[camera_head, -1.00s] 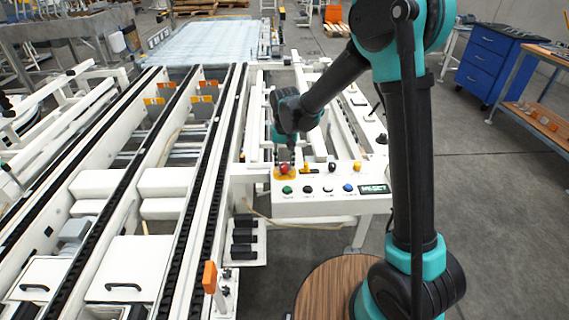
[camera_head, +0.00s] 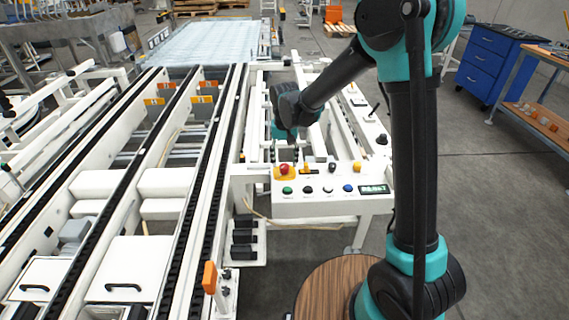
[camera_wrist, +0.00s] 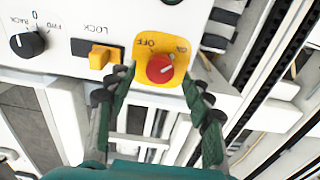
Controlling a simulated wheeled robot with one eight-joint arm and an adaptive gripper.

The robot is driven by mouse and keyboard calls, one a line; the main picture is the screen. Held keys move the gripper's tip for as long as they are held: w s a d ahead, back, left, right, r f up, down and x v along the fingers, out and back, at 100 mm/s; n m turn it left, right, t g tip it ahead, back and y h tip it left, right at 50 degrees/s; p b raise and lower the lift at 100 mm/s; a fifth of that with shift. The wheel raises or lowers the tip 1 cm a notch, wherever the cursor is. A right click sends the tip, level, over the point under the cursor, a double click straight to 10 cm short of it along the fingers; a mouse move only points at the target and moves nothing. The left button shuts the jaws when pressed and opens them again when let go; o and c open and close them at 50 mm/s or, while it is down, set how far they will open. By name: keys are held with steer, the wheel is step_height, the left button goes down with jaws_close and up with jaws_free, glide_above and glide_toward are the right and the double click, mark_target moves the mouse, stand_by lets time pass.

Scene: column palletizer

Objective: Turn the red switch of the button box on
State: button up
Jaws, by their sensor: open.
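The button box (camera_head: 325,207) is a white panel at the middle of the head view, with coloured buttons and a small display on its front. Its red switch (camera_wrist: 160,68) is a round red knob on a yellow plate marked OFF and ON, at the top middle of the wrist view. It also shows in the head view (camera_head: 283,169). My gripper (camera_wrist: 156,92) is open and empty, its two dark fingers on either side of the yellow plate's lower part in the picture. I cannot tell whether the fingers touch the plate.
A yellow LOCK switch (camera_wrist: 100,57) and a black FWD/BACK knob (camera_wrist: 27,43) sit left of the red switch in the wrist view. Conveyor rails (camera_head: 205,170) run along the left of the box. Open floor (camera_head: 480,220) lies to the right.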

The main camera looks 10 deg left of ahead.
mark_target(285, 166)
step_height(285, 166, up, 10)
steer(key=shift+r, duration=0.15)
steer(key=shift+d, duration=0.1)
stand_by(0.3)
